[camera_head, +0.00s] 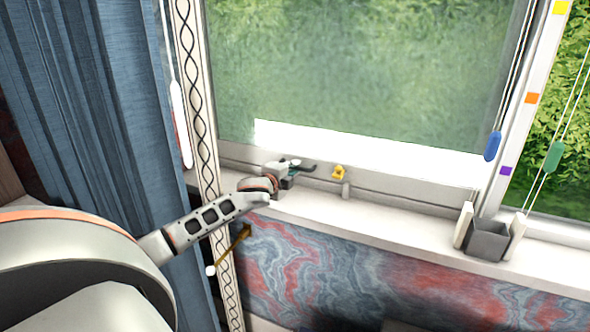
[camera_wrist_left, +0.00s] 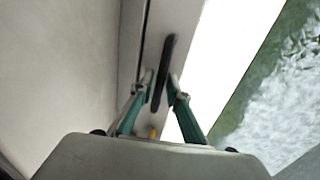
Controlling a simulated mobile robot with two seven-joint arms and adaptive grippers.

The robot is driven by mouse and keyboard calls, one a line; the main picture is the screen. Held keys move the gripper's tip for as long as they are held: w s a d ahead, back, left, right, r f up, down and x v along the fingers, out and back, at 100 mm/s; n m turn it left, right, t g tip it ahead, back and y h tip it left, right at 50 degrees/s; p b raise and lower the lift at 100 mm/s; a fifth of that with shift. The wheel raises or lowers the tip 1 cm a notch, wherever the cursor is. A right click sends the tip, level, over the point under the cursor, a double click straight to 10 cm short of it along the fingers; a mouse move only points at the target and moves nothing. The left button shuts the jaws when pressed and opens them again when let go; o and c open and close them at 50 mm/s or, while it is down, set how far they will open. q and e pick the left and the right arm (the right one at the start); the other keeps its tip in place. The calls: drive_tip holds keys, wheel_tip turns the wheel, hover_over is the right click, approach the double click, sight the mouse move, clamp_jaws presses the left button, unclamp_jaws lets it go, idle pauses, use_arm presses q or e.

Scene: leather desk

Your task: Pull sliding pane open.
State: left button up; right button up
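The large window pane (camera_head: 350,70) fills the upper middle of the head view, above a pale bottom rail (camera_head: 400,187). A dark bar handle (camera_head: 304,166) is on this rail near its left end; it also shows in the left wrist view (camera_wrist_left: 165,75). My left gripper (camera_head: 291,172) is at the handle. In the left wrist view its two green fingers (camera_wrist_left: 161,78) stand on either side of the handle, very close to it. I cannot tell whether both fingers touch it. My right gripper is in neither view.
A small yellow piece (camera_head: 339,173) sits on the rail right of the handle. A grey box (camera_head: 487,240) between pale upright pieces stands on the sill at right. Blue (camera_head: 492,147) and green (camera_head: 553,156) cord pulls hang at right. A blue curtain (camera_head: 100,100) hangs at left.

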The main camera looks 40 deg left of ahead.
use_arm(q)
drive_tip(key=shift+w+a+f, duration=0.1)
drive_tip(key=shift+w+a, duration=0.1)
drive_tip(key=shift+w, duration=0.35)
clamp_jaws()
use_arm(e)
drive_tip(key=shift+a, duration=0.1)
use_arm(q)
drive_tip(key=shift+d, duration=0.1)
